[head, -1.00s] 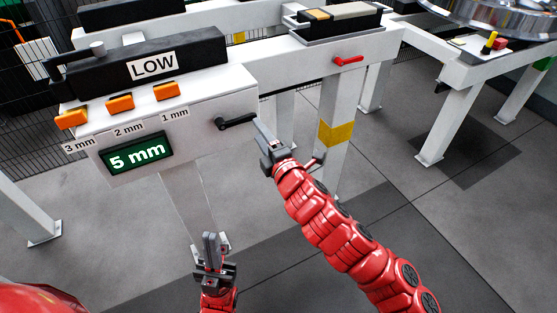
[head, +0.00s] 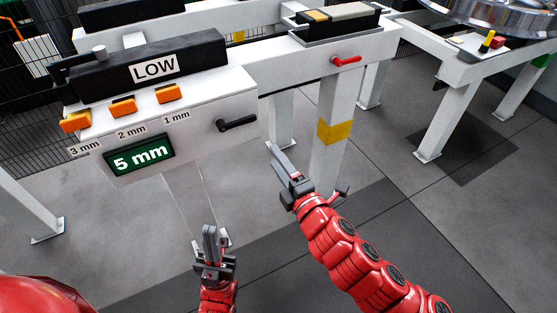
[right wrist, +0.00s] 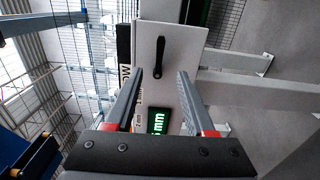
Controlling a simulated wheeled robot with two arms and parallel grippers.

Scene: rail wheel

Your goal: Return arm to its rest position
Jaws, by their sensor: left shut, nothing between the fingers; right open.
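My right gripper (head: 283,166) is at the end of the red arm that comes in from the lower right in the head view. It is open and empty, below and to the right of the black lever (head: 237,124) and apart from it. In the right wrist view its two fingers (right wrist: 157,98) stand wide apart, with the black lever (right wrist: 159,58) beyond them. My left gripper (head: 210,240) is at the bottom of the head view, pointing up. It is shut and empty, below the white control box (head: 205,130).
The box carries a green display (head: 139,160) reading "5 mm", several orange blocks (head: 122,107) and a "LOW" label (head: 154,67). A red handle (head: 346,61) is on the white beam. A leg with a yellow band (head: 335,131) stands behind my right gripper. Open floor (head: 420,215) lies to the right.

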